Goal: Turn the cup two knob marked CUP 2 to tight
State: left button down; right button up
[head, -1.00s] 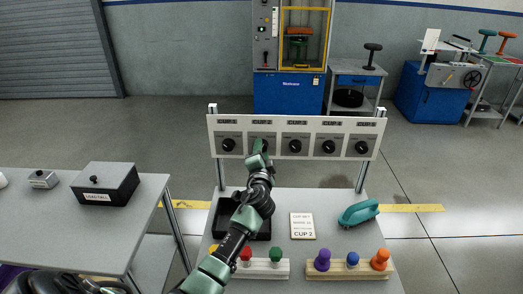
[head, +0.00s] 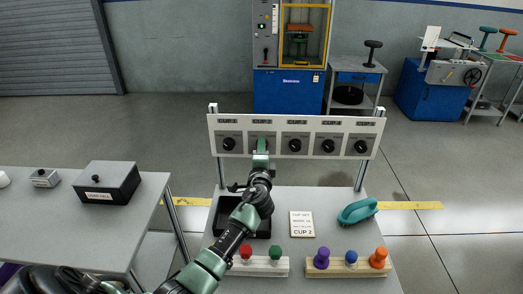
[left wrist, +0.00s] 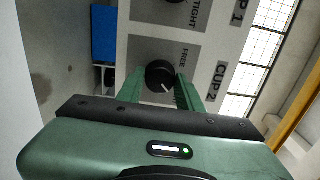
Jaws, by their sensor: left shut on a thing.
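The panel (head: 212,140) holds a row of black knobs under labels. The CUP 2 knob (left wrist: 160,72) is second from the left, mostly hidden by my gripper in the head view. My left gripper (head: 262,147) reaches it from the front. In the left wrist view the two green fingers of this gripper (left wrist: 160,88) are shut on the knob, one at each side. The knob's white mark points down and slightly right there, away from the word FREE (left wrist: 183,57). The TIGHT word for this knob is hidden by a finger. My right gripper is not in view.
The CUP 1 knob (head: 228,144) and the third knob (head: 295,145) flank my gripper closely. Below are a black tray (head: 219,222), a CUP 2 card (head: 302,225), a teal-handled tool (head: 359,212) and racks of coloured pegs (head: 345,271). A side table (head: 50,215) stands left.

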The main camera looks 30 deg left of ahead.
pick_arm(q)
jog(key=shift+f, duration=0.1)
jog(key=c, duration=0.9)
grip_release()
jog(key=v, duration=0.8)
jog(key=shift+a, duration=0.1)
